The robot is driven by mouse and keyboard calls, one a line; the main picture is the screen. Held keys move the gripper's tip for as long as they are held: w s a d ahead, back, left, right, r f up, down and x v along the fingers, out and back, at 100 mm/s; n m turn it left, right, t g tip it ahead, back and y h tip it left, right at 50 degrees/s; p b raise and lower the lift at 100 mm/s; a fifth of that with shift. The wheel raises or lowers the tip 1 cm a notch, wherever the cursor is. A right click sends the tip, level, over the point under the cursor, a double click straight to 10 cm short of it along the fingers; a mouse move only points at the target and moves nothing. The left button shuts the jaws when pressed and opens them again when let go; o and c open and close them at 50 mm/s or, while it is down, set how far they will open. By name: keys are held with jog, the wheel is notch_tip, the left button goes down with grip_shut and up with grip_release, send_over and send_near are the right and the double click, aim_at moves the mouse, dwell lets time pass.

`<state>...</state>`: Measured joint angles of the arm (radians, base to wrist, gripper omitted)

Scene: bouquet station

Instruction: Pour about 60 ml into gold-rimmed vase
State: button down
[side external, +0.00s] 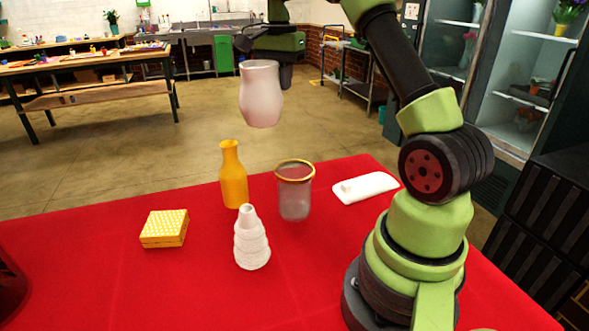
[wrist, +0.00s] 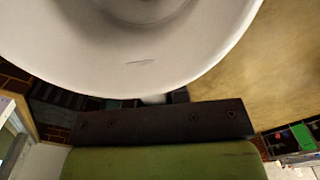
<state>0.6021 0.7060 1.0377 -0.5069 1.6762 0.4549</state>
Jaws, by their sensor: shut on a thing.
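The gold-rimmed vase (side external: 295,198) is a clear, frosted-looking glass standing upright on the red table. Its gold rim is at the top, and I cannot tell whether it holds liquid. My gripper (side external: 284,72) is shut on a pale pinkish-white vessel (side external: 261,95) and holds it up, roughly upright, above and a little left of the gold-rimmed vase, clear of it. In the wrist view the pale vessel (wrist: 130,60) fills the top of the picture. The fingertips are mostly hidden, and I cannot see any liquid in the vessel.
A yellow bottle (side external: 233,180) stands left of the gold-rimmed vase. A white ribbed vase (side external: 250,243) stands in front. A yellow patterned box (side external: 164,228) sits further left. A folded white cloth (side external: 365,188) lies to the right.

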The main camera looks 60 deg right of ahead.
jog(key=s+d+m, duration=0.4)
jog(key=s+d, duration=0.9)
jog(key=s, duration=0.2)
notch_tip(320, 180, down, 16)
jog(key=shift+w+r, duration=0.15)
jog(key=shift+a+r, duration=0.1)
jog(key=w+a+r+g+h, duration=0.3)
jog(key=a+r+h, duration=0.4)
jog(key=r+h, duration=0.2)
jog(key=shift+a+g+h, duration=0.4)
jog(key=shift+h, duration=0.5)
